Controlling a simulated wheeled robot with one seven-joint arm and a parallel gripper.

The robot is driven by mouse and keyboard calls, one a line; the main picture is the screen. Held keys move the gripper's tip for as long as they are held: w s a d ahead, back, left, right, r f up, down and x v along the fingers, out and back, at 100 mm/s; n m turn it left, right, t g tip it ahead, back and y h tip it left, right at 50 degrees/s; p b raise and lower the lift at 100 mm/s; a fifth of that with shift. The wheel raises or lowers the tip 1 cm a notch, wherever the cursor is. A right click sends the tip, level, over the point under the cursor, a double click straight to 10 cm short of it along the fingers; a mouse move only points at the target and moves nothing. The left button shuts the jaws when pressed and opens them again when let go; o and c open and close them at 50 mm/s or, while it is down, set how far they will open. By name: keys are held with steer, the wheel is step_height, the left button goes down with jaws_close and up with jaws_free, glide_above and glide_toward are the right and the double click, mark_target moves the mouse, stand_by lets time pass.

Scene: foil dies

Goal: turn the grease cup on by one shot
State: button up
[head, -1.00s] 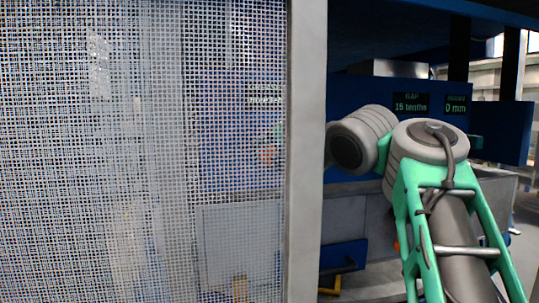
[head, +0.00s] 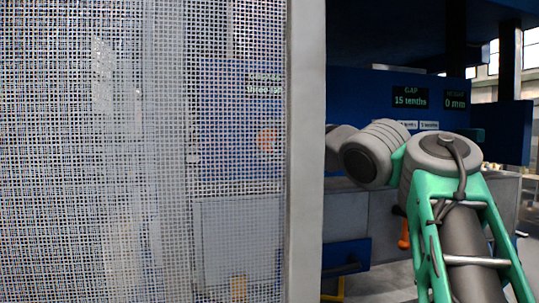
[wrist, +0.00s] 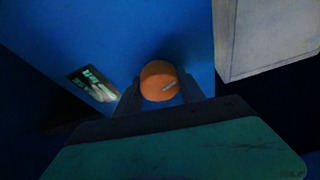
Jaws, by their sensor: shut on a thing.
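The grease cup shows in the wrist view as a round orange cap (wrist: 158,76) with a small pale mark on its face, against a blue panel (wrist: 120,35). My gripper (wrist: 158,92) has its dark fingers on either side of the cap and is shut on it. The cup's base is hidden. In the head view my gripper is hidden behind my own arm and the mesh guard.
A mesh guard (head: 120,150) with a grey post (head: 306,150) fills the left of the head view. Displays (head: 411,97) read gap 15 tenths and height 0 mm. An orange handle (head: 404,235) hangs below. A small lit display (wrist: 93,84) lies left of the cap.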

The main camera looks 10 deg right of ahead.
steer(key=shift+f+m+t+b, duration=0.2)
steer(key=shift+m+t+b, duration=0.3)
steer(key=shift+m+b, duration=0.95)
steer(key=shift+r+m, duration=0.1)
steer(key=shift+m, duration=0.25)
steer(key=o, duration=1.4)
steer(key=shift+r, duration=0.1)
steer(key=shift+c, duration=0.2)
steer(key=b+v, duration=0.1)
steer(key=v, duration=0.6)
steer(key=shift+s, duration=0.4)
steer(key=shift+d, duration=0.1)
